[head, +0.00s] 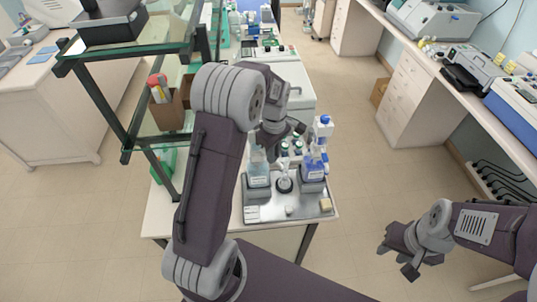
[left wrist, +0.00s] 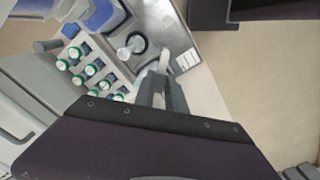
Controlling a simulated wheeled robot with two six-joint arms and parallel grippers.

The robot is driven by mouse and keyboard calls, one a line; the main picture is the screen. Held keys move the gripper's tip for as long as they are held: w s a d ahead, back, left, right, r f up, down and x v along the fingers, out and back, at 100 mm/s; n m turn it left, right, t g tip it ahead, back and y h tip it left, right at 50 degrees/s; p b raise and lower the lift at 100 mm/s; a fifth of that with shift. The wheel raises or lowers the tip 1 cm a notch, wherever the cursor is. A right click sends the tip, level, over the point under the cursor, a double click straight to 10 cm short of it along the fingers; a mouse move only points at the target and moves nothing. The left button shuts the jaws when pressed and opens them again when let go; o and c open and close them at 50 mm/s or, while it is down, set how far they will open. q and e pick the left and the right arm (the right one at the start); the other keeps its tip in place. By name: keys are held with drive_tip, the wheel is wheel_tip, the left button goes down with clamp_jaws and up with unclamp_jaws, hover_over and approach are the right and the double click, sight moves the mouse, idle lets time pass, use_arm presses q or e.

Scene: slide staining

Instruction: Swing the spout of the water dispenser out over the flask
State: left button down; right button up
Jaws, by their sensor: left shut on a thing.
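The water dispenser (head: 258,178), a pale blue bottle on a grey base, stands on the left of a metal tray (head: 290,211). My left gripper (head: 275,147) is at its top, partly hidden by my own arm. In the left wrist view its fingers (left wrist: 160,82) are shut on the white spout (left wrist: 164,60). The flask (head: 284,184), small with a dark round base, stands between the two dispensers; it also shows in the left wrist view (left wrist: 131,46), beside the spout. I cannot tell whether the spout is over it. My right gripper (head: 396,262) is open and empty above the floor.
A second dispenser with blue liquid (head: 313,168) stands on the tray's right side. A rack of green-capped vials (left wrist: 90,70) is close to my left gripper. A label card (head: 252,213) lies at the tray's front left. A glass shelf (head: 125,60) rises at the left.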

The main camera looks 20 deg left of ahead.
use_arm(q)
drive_tip(key=w+n+p, duration=0.3)
drive_tip(key=w+n, duration=0.3)
drive_tip(key=n, duration=0.3)
drive_tip(key=shift+a, duration=0.45)
drive_tip(key=shift+n, duration=0.4)
drive_tip(key=c, duration=1.4)
unclamp_jaws()
drive_tip(key=shift+o, duration=0.2)
